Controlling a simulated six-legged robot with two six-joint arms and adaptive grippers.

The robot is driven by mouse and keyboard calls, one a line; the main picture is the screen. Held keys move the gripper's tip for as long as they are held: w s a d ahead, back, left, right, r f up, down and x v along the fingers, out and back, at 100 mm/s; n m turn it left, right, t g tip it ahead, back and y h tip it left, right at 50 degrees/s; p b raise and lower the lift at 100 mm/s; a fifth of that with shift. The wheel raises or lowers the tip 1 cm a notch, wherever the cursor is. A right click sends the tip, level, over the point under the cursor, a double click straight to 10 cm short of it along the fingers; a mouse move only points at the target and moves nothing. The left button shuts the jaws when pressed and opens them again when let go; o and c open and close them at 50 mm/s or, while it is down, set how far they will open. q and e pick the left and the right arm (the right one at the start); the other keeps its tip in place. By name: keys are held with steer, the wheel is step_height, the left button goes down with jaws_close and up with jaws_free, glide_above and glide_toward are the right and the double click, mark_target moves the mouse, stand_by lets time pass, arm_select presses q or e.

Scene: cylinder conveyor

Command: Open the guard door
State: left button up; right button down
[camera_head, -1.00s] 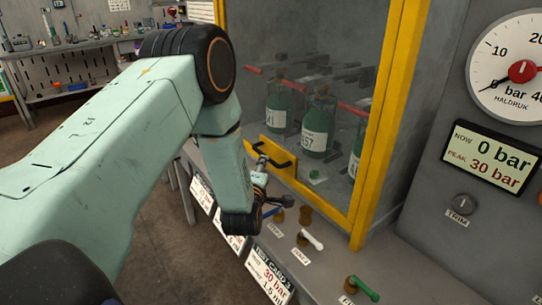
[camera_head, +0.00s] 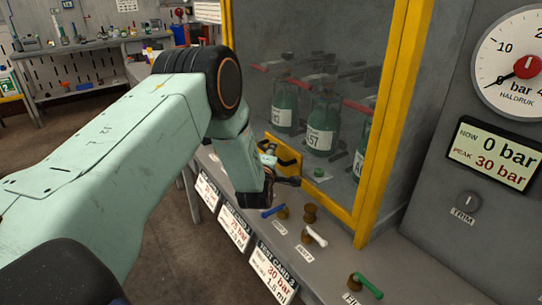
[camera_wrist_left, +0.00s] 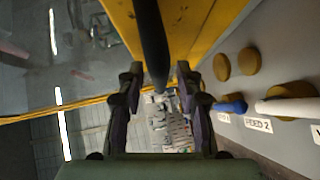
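The guard door (camera_head: 300,60) is a clear pane in a yellow frame, and it is shut in the head view. A black bar handle (camera_head: 288,160) sits on a yellow plate at its lower left. My left gripper (camera_head: 270,150) is at this handle. In the left wrist view the dark handle (camera_wrist_left: 152,45) runs between the two fingertips of my left gripper (camera_wrist_left: 158,75). The fingers are apart, and I see no firm grip on the bar. My right gripper is not in view.
Green bottles (camera_head: 322,125) with red-handled parts stand behind the pane. Below the door, the ledge carries a blue lever (camera_head: 272,211), a white lever (camera_head: 316,236) and a green lever (camera_head: 368,286). A pressure gauge (camera_head: 525,67) is at the right.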

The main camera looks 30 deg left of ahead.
arm_select(q)
steer(key=shift+c, duration=0.5)
jaws_close()
